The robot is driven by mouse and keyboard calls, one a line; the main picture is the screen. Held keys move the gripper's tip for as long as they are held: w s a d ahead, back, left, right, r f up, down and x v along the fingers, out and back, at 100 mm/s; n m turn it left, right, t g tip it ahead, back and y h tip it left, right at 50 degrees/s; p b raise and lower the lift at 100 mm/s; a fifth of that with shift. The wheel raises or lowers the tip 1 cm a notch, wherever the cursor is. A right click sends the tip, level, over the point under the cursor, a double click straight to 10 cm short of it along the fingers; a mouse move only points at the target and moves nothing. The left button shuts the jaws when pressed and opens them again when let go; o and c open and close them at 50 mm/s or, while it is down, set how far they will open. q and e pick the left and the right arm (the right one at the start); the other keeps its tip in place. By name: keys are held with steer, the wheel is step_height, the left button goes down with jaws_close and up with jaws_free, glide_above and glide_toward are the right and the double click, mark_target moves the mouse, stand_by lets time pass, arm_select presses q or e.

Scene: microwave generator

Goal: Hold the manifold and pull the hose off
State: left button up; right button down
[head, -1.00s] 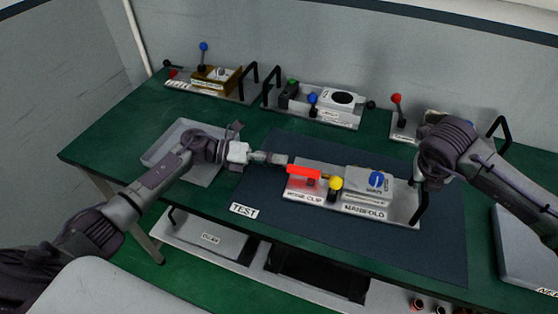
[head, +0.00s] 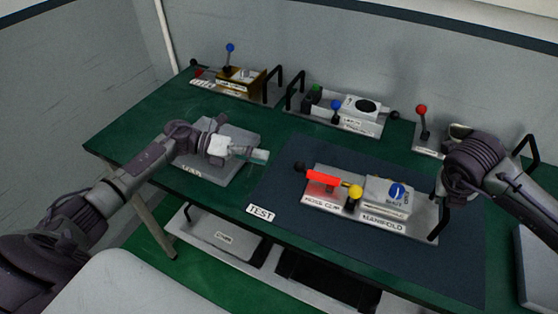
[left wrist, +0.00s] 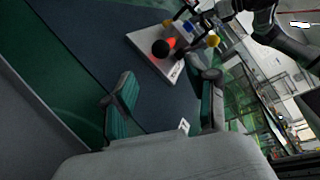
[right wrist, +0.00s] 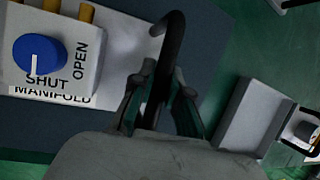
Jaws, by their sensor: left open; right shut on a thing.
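The manifold (head: 388,196) is a pale block with a blue knob on a grey tray (head: 330,210) labelled HOSE CLIP and MANIFOLD. In the right wrist view the manifold (right wrist: 88,50) has its knob mark at SHUT. A red piece (head: 323,178) lies left of it, with a black ball end (head: 300,167) and a yellow ball (head: 355,192) nearby. No separate hose can be made out. My left gripper (head: 264,155) is open and empty, left of the black ball and apart from it. My right gripper (right wrist: 163,75) is shut on the tray's black handle (right wrist: 172,35).
A dark blue mat (head: 275,192) lies under the tray. A flat grey tray (head: 235,170) lies beneath my left gripper. Other fixtures with levers (head: 235,80) (head: 350,115) stand along the back of the green table. A pale box (head: 540,260) is at the right edge.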

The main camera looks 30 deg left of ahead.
arm_select(q)
steer(key=shift+v, duration=1.3)
arm_select(e)
steer(key=shift+s+f, duration=0.1)
steer(key=shift+f, duration=0.15)
arm_select(q)
steer(key=shift+w, duration=0.1)
arm_select(e)
steer(key=c, duration=1.1)
jaws_free()
steer(key=shift+r, duration=0.1)
steer(key=shift+r, duration=0.1)
steer(key=v, duration=1.1)
steer(key=shift+r, duration=0.35)
